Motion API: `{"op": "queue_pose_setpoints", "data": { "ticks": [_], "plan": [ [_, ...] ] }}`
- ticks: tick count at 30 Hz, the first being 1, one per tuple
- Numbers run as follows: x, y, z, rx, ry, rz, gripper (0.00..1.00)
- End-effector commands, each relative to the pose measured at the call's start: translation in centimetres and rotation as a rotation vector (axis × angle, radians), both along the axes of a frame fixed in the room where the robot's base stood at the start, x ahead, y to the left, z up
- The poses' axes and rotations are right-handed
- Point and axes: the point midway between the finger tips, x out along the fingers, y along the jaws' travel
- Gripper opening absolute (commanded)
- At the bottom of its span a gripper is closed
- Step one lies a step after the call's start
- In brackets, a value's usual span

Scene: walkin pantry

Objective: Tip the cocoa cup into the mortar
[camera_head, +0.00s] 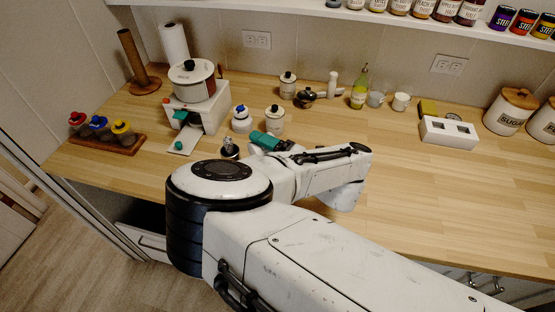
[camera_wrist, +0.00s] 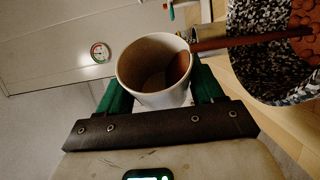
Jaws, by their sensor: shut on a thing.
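My gripper (camera_wrist: 160,88) has green fingers shut on the white cocoa cup (camera_wrist: 141,78), one on each side. The cup's open mouth shows brown cocoa (camera_wrist: 178,70) gathered along the right side of its inside. A brown streak (camera_wrist: 245,41) runs from the cup's right rim into the speckled black-and-white mortar (camera_wrist: 252,75), and it looks like cocoa pouring. Reddish-brown matter (camera_wrist: 304,48) shows inside the mortar, which is cut off by the picture's edge. In the head view, green parts of my gripper (camera_head: 268,141) show past my arm; the cup and mortar cannot be made out there.
A small dark-and-silver object (camera_head: 229,148) stands left of my gripper. Lidded jars (camera_head: 275,120) and a white stand with a pot (camera_head: 194,85) are behind. A rack of colored-lid jars (camera_head: 101,142) is at far left.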

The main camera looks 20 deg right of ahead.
Motion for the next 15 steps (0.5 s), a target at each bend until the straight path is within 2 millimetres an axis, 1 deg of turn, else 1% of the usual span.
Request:
{"op": "queue_pose_setpoints", "data": {
  "ticks": [1, 15],
  "plan": [
    [0.02, -0.03, 0.29, 0.007, 0.001, 0.000, 0.34],
    [0.05, -0.21, 1.09, 0.065, 0.011, 0.000, 0.34]
  ]
}}
